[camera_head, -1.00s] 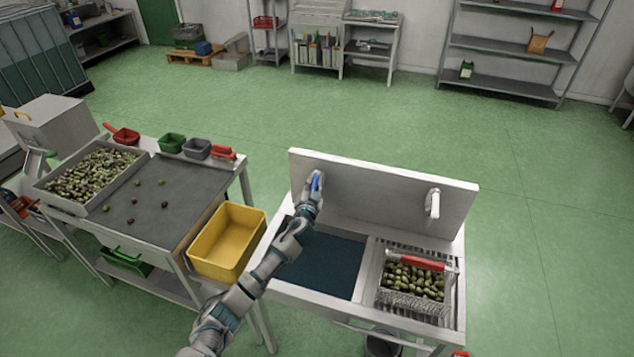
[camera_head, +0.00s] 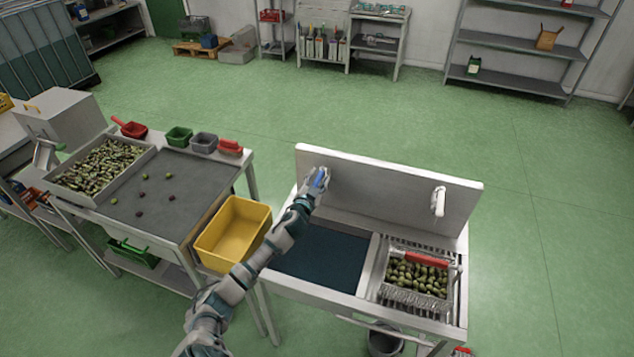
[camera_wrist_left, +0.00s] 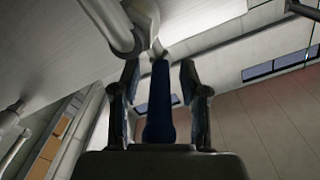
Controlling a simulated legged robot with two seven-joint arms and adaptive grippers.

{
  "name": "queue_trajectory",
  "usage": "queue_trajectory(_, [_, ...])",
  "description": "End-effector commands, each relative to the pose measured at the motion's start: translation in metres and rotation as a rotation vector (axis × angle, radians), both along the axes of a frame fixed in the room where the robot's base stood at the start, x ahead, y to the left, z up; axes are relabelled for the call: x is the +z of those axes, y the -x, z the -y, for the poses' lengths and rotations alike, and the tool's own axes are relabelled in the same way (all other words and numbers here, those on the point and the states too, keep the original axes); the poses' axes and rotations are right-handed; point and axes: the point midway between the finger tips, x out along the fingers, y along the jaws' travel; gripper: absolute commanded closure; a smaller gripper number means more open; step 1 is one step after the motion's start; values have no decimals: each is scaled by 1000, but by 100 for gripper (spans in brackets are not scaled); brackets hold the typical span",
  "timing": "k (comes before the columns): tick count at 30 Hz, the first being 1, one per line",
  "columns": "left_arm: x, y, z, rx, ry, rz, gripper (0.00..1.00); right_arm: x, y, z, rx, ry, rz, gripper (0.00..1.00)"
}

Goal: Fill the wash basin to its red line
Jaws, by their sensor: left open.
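The wash basin (camera_head: 306,289) is the left bay of the metal sink unit, with dark blue water (camera_head: 325,260) in it. I cannot make out a red line. A tap with a blue lever (camera_head: 321,178) is on the splashback above the basin. My left gripper (camera_head: 315,185) is at this tap, and my arm crosses the basin's left side. In the left wrist view, the open fingers of my left gripper (camera_wrist_left: 159,72) stand on both sides of the blue lever (camera_wrist_left: 158,105), with gaps showing beside it. My right gripper is not in view.
A wire basket of olives with a red handle (camera_head: 398,257) sits in the right bay, below a second tap (camera_head: 438,201). A yellow crate (camera_head: 232,234) hangs beside the sorting table (camera_head: 165,195) on the left. A bucket (camera_head: 384,342) stands under the sink.

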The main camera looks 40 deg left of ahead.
Motion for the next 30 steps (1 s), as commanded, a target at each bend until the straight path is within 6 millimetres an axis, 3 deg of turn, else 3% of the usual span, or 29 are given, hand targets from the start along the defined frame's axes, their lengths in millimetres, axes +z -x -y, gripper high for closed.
queue_trajectory(5, [-2,19,6,-3,-1,-2,56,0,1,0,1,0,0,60])
queue_trajectory(12, [-3,71,21,-3,2,-3,56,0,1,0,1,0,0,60])
queue_trajectory(18, [-3,103,30,-2,2,-3,56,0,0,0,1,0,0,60])
queue_trajectory(30, [-2,114,32,0,1,-2,56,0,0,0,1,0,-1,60])
